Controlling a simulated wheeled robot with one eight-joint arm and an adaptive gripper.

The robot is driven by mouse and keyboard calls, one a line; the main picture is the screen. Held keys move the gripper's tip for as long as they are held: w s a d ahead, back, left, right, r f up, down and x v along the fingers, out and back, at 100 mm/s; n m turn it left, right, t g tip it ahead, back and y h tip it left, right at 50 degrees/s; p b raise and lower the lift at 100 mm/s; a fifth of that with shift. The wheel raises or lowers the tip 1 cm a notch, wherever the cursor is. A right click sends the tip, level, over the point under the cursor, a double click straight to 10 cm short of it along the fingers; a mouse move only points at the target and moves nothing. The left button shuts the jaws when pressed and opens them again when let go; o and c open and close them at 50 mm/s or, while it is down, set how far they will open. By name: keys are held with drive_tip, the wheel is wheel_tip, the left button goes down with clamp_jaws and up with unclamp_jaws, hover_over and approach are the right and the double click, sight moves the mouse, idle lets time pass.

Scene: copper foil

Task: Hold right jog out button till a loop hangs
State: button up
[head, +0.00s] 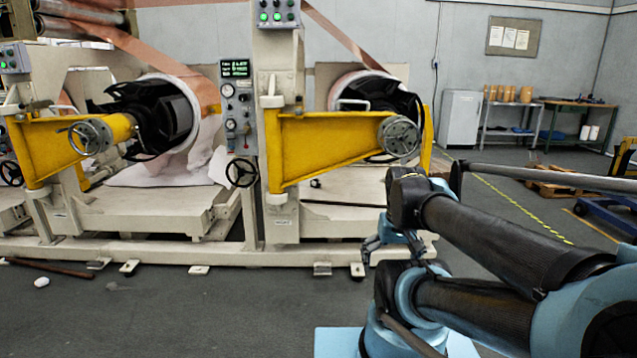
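A grey control box (278,14) with green lit buttons sits high on the cream centre column, cut by the top edge. Its button labels are too small to read, so I cannot tell which is the right jog out button. On the right station, a copper foil strip (342,37) slants down taut to a roll (364,92) on a black core. My gripper (374,250) is low, in front of the machine base and well below the control box. It is partly hidden by my arm, and I cannot make out its fingers clearly. Nothing shows in it.
The left station holds another roll (170,112) with copper foil (140,45). Yellow arms (325,148) with handwheels jut forward on both stations. A second button box (12,60) is at far left. A rod (52,268) lies on the floor. Open floor spreads in front.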

drive_tip(key=c, duration=1.3)
drive_tip(key=shift+w+f, duration=0.2)
drive_tip(key=shift+w, duration=0.25)
drive_tip(key=c, duration=0.5)
clamp_jaws()
